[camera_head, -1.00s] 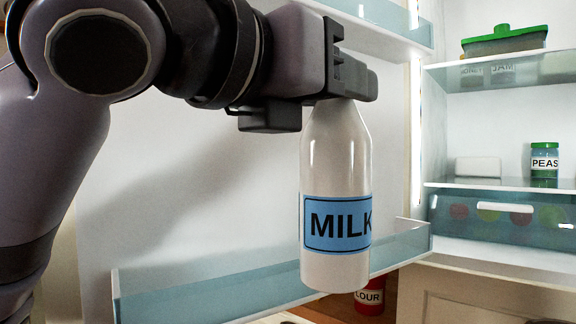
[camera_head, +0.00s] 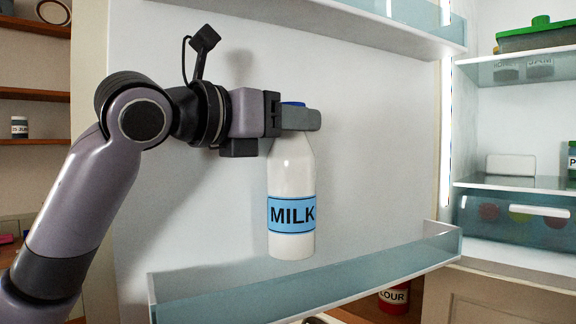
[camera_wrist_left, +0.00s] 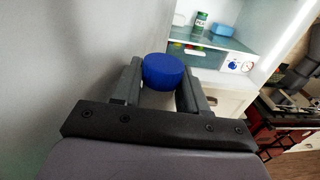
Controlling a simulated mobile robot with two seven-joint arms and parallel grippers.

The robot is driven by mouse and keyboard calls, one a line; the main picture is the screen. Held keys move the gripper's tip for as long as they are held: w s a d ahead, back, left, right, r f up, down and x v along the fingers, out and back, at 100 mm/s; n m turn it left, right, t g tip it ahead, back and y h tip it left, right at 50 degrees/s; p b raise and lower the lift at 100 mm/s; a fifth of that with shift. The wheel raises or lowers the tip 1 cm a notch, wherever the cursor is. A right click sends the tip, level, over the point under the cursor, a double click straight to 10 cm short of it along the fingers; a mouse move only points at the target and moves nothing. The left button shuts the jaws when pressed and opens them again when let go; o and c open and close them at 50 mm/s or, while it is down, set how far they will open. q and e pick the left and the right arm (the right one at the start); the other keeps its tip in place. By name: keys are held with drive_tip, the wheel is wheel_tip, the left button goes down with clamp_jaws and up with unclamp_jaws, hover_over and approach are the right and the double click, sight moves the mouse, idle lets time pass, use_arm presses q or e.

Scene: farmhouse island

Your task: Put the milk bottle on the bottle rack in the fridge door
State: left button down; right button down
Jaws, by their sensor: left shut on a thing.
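The white milk bottle (camera_head: 291,175) has a blue MILK label and hangs upright from my left gripper (camera_head: 300,118). The gripper is shut on its neck, just under the blue cap. In the left wrist view the blue cap (camera_wrist_left: 164,72) sits between the two fingers (camera_wrist_left: 160,98). The bottle rack (camera_head: 330,280) is the long, clear blue-walled tray low on the open fridge door. The bottle's lower end is near the back part of the rack, next to the door panel. I cannot tell whether its base touches the rack floor. My right gripper is not in view.
An upper door shelf (camera_head: 400,22) runs above the bottle. The fridge inside, at right, has a glass shelf (camera_head: 520,184), a drawer (camera_head: 515,220) and a green-lidded box (camera_head: 537,35). A red flour jar (camera_head: 395,297) shows below the rack. The rack looks otherwise empty.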

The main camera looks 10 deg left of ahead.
sight(271, 168)
use_arm(q)
drive_tip(key=shift+f, duration=2.8)
drive_tip(key=shift+w+a+f, duration=0.1)
drive_tip(key=shift+f, duration=0.25)
drive_tip(key=c, duration=0.9)
unclamp_jaws()
drive_tip(key=shift+f, duration=0.15)
drive_tip(key=shift+r, duration=0.2)
drive_tip(key=b+v, duration=0.2)
drive_tip(key=v, duration=1)
